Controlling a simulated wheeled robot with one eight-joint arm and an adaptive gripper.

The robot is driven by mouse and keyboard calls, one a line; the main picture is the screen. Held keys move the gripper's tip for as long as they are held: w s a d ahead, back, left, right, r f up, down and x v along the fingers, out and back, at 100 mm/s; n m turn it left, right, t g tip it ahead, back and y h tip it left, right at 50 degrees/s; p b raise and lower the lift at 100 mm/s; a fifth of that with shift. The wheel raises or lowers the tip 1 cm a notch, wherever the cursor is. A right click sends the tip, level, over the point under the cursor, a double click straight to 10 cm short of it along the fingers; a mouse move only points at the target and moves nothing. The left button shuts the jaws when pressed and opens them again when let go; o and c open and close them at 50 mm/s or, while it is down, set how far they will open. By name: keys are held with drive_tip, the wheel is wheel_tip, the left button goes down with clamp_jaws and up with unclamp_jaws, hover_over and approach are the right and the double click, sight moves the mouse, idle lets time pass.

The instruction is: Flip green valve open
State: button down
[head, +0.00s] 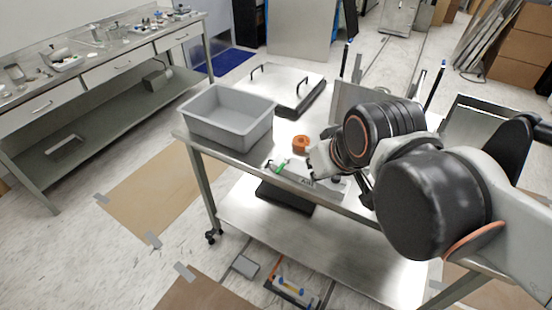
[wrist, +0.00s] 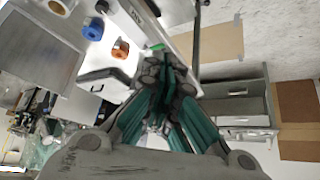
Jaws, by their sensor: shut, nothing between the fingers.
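The green valve (head: 279,167) is a small green handle at the front edge of the steel cart top, on pale fittings. In the wrist view the green valve (wrist: 158,47) shows as a small green piece just beyond my fingertips. My gripper (wrist: 168,72) is shut with nothing between its fingers. It appears close to the valve; I cannot tell whether it touches. In the head view my arm reaches in from the right and my own wrist hides most of the fingers. The valve's exact handle angle is too small to tell.
A grey bin (head: 228,117) stands at the cart's left end. An orange roll (head: 301,144) sits behind the valve, and a blue roll (wrist: 93,29) shows in the wrist view. A metal lid with handles (head: 283,88) lies behind.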

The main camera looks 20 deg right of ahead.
drive_tip(key=w+a+n+g+y+p, duration=0.15)
drive_tip(key=w+n, duration=0.25)
drive_tip(key=w, duration=0.8)
drive_tip(key=n+g+y+p, duration=0.1)
drive_tip(key=n+g+p, duration=0.1)
drive_tip(key=n+g, duration=0.15)
hover_over(283, 166)
drive_tip(key=w+a, duration=0.2)
drive_tip(key=a, duration=0.1)
wheel_tip(283, 166, down, 9)
drive_tip(key=t, duration=0.1)
drive_tip(key=shift+r+n, duration=0.1)
drive_tip(key=shift+n, duration=0.35)
drive_tip(key=shift+a+b, duration=0.1)
drive_tip(key=shift+b, duration=0.2)
drive_tip(key=b+x, duration=0.3)
drive_tip(key=x, duration=0.7)
drive_tip(key=shift+s+d+f+b, duration=0.15)
drive_tip(key=shift+s+d+b, duration=0.05)
drive_tip(key=shift+s+d, duration=0.35)
drive_tip(key=shift+s+d+f+b, duration=0.15)
drive_tip(key=shift+s+d+b, duration=0.05)
drive_tip(key=shift+s+d, duration=0.35)
drive_tip(key=shift+s+d+f, duration=0.1)
drive_tip(key=shift+s+d, duration=0.15)
